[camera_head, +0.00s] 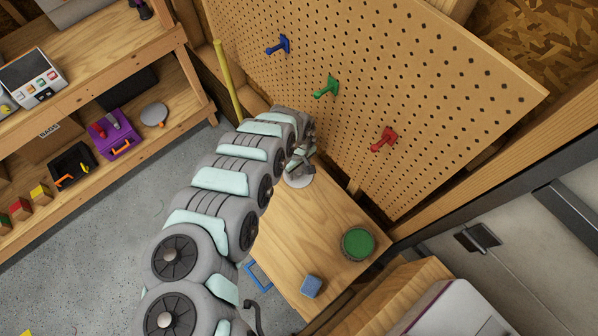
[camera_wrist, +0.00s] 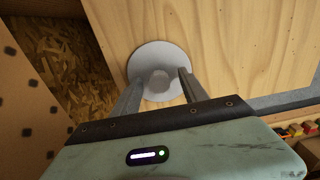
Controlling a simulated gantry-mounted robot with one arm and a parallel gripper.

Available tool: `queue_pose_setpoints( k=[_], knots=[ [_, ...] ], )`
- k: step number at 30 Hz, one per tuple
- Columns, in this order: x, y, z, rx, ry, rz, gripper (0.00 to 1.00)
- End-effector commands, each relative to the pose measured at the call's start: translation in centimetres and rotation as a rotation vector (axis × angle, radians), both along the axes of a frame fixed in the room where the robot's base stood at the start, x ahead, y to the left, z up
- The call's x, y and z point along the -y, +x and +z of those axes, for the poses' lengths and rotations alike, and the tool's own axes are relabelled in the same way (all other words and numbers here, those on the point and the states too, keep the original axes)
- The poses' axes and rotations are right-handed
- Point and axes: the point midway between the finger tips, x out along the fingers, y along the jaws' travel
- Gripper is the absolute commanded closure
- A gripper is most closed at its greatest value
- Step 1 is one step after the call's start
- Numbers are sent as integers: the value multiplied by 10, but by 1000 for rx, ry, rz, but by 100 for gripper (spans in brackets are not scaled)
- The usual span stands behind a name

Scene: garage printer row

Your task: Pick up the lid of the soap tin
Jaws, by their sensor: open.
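A pale round lid with a raised knob (camera_wrist: 158,57) lies on the wooden tabletop; I take it for the soap tin's lid. It also shows in the head view (camera_head: 301,182), partly covered by my gripper. My gripper (camera_wrist: 160,77) is open, with one finger on each side of the knob and gaps between. Whether the fingertips touch the disc I cannot tell. A round tin with a green top (camera_head: 358,243) stands on the table to the lower right, apart from the lid; it may be the soap tin.
A blue block (camera_head: 311,286) sits on the wooden table (camera_head: 300,237). A pegboard (camera_head: 400,75) with blue, green and red hooks rises behind the lid. Shelves with boxes stand at left. The table between lid and tin is clear.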

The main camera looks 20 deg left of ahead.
Motion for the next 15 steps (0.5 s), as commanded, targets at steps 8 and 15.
queue_pose_setpoints(
  k=[8, 15],
  knots=[
    [-2, 1, -7, 2, 4, 1, 49],
    [-2, 1, -7, 3, 3, 1, 54]
  ],
)
